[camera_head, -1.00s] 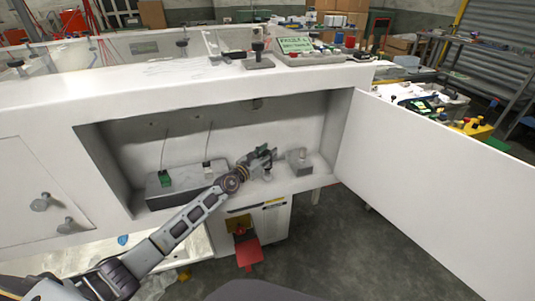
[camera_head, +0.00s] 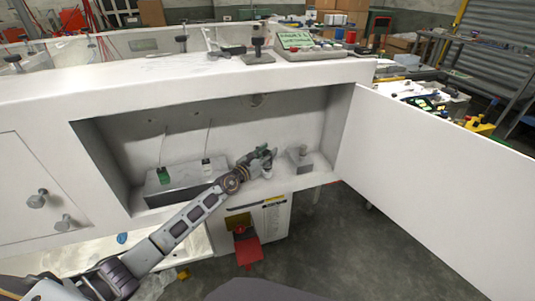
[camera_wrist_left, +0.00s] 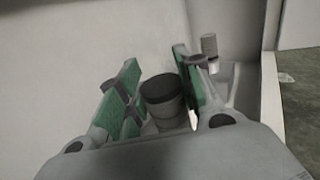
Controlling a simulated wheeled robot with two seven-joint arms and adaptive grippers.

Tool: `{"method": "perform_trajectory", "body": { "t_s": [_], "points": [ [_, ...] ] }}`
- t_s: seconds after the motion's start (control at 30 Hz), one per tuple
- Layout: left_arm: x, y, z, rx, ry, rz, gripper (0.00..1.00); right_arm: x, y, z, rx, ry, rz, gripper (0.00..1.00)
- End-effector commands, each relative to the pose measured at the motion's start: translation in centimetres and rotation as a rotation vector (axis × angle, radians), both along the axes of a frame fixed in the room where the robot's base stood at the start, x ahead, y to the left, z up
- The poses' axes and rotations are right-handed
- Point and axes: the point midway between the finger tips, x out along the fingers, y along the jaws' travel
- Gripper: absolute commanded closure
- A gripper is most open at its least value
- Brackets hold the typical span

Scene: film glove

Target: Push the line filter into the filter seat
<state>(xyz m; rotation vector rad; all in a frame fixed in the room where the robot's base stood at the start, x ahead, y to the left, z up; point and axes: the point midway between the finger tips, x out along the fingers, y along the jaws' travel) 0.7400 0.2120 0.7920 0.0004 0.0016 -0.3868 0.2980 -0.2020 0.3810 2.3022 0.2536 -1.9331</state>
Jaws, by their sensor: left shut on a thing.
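In the wrist view, a short upright cylinder with a dark top (camera_wrist_left: 163,95), which I take to be the line filter, stands between the green-padded fingers of my left gripper (camera_wrist_left: 156,72). In the head view, the left gripper (camera_head: 265,158) is inside the open cabinet recess, low near its floor, shut on the cylinder. A pale bit of the cylinder (camera_head: 267,172) shows below the fingers. The cylinder's underside is hidden, so I cannot tell whether it touches a seat. A grey block with a short post (camera_head: 301,158) stands just right of the gripper; I cannot tell whether it is the filter seat.
A grey box (camera_head: 184,184) with a green and a white connector stands left of the gripper. An open white door panel (camera_head: 430,165) swings out at the right of the recess. A grey stand (camera_head: 258,55) and a green-screened panel (camera_head: 297,41) are on top.

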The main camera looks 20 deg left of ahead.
Motion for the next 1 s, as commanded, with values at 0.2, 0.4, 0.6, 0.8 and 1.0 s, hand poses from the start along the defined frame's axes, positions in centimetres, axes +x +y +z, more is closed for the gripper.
{"method": "perform_trajectory", "body": {
  "t_s": [0.2, 0.4, 0.6, 0.8, 1.0],
  "points": [
    [0.0, 0.0, -0.4, 0.0, 0.0, 0.0, 0.9, 0.0, 0.0, -0.4, 0.0, 0.0, 0.0, 0.6],
    [0.0, 0.0, -0.7, -0.001, -0.001, 0.0, 0.9, 0.0, 0.0, -0.7, 0.0, 0.0, 0.0, 0.6],
    [0.0, 0.0, -1.0, -0.001, -0.001, 0.0, 0.9, 0.0, 0.0, -0.9, 0.0, 0.0, 0.0, 0.6],
    [0.0, 0.0, -1.3, 0.0, 0.0, 0.0, 0.9, 0.0, 0.0, -1.2, 0.0, 0.0, 0.0, 0.6],
    [0.0, 0.0, -1.6, 0.0, 0.0, 0.0, 0.9, 0.0, 0.0, -1.5, 0.0, 0.0, 0.0, 0.6]
  ]
}}
